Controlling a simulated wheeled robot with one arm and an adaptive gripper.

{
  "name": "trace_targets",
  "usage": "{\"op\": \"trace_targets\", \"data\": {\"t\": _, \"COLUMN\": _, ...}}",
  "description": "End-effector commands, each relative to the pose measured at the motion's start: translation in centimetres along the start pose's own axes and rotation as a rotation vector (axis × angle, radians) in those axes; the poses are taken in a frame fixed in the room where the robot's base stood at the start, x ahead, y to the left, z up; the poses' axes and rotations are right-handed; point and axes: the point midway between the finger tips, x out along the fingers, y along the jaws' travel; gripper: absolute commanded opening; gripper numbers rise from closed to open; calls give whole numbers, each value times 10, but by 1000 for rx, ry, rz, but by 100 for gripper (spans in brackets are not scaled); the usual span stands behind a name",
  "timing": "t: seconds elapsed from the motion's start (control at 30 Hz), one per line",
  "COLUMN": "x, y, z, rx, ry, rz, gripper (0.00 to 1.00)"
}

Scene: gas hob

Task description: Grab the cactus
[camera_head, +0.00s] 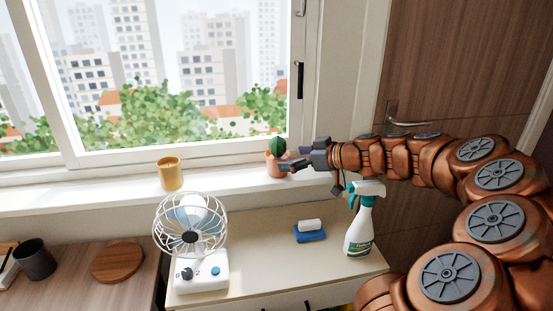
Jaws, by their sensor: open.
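The cactus (277,146) is a small green plant in an orange-pink pot, standing on the white window sill to the right of the yellow mug. My gripper (285,162) reaches in from the right at the height of the pot, with its fingers open. One finger overlaps the pot in the picture. I cannot tell whether the fingers touch the pot or how far they reach around it. Part of the pot is hidden behind the finger.
A yellow mug (171,174) stands on the sill. Below are a white fan (201,272), a blue sponge (310,235) with a white block on it, and a spray bottle (360,228) under my arm. A dark cup (35,260) and a round wooden board (118,262) are at left.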

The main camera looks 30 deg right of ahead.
Motion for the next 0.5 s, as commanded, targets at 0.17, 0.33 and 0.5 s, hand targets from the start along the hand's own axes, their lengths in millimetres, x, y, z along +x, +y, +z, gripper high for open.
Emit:
{"op": "trace_targets", "data": {"t": 0.17, "x": 22, "y": -4, "z": -3, "rx": 0, "ry": -1, "rz": -7, "gripper": 100}}
{"op": "trace_targets", "data": {"t": 0.33, "x": 43, "y": -4, "z": -3, "rx": -2, "ry": 0, "rz": -5, "gripper": 100}}
{"op": "trace_targets", "data": {"t": 0.5, "x": 52, "y": -4, "z": -2, "rx": -2, "ry": 0, "rz": -5, "gripper": 100}}
